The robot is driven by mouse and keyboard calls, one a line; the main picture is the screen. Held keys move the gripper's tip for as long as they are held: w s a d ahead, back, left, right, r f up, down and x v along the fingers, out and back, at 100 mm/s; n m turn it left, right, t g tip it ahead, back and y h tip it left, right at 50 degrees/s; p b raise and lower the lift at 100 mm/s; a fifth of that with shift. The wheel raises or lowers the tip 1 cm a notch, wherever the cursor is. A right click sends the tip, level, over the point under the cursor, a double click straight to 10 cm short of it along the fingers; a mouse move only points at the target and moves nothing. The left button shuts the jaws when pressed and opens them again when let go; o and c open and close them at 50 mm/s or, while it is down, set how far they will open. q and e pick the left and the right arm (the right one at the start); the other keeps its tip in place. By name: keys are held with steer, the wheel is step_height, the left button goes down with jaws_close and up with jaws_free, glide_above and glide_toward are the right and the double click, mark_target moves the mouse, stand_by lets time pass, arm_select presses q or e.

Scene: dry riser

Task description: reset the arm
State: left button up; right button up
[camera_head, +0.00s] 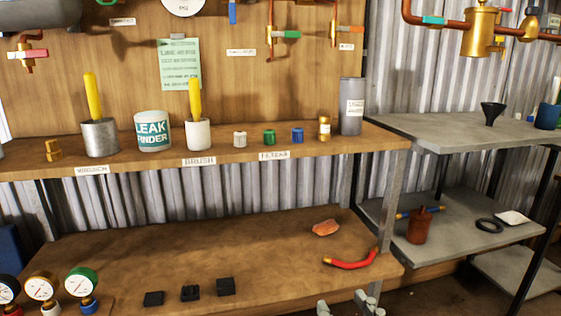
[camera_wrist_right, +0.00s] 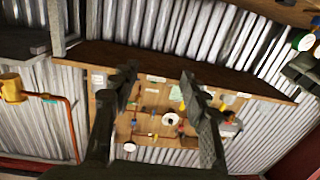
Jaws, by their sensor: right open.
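My right gripper (camera_head: 346,306) shows at the bottom edge of the head view, right of centre, with only its grey fingertips in the frame. It is in front of the lower wooden shelf. In the right wrist view my right gripper (camera_wrist_right: 158,78) has its two dark fingers spread wide apart with nothing between them. Beyond them that view shows the wooden back board with its fittings, at a distance and turned over. My left gripper is in neither view.
The upper wooden shelf (camera_head: 60,170) carries a leak finder tub (camera_head: 152,131), cups with yellow handles, small fittings and a grey cylinder (camera_head: 351,106). The lower shelf (camera_head: 200,255) holds black blocks, gauges and a red hose (camera_head: 350,261). A grey metal rack (camera_head: 430,130) stands right.

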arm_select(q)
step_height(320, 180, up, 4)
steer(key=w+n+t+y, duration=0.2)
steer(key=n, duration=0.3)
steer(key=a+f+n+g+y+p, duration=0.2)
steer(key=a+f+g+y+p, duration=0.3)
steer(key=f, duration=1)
arm_select(e)
steer(key=s+d+f+g+h, duration=0.1)
steer(key=d+f+g+h, duration=0.45)
steer(key=f, duration=1.05)
arm_select(q)
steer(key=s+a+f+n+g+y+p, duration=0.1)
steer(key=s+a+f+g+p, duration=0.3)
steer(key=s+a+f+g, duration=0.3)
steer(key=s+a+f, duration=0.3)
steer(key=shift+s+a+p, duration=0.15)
steer(key=shift+p, duration=0.25)
arm_select(e)
steer(key=s+d+f+m+g, duration=0.2)
steer(key=s+d+f+g, duration=0.5)
steer(key=s+d+f, duration=0.3)
steer(key=shift+d+h, duration=0.3)
steer(key=shift+h, duration=0.15)
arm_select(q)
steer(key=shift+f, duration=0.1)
arm_select(e)
steer(key=shift+g, duration=0.25)
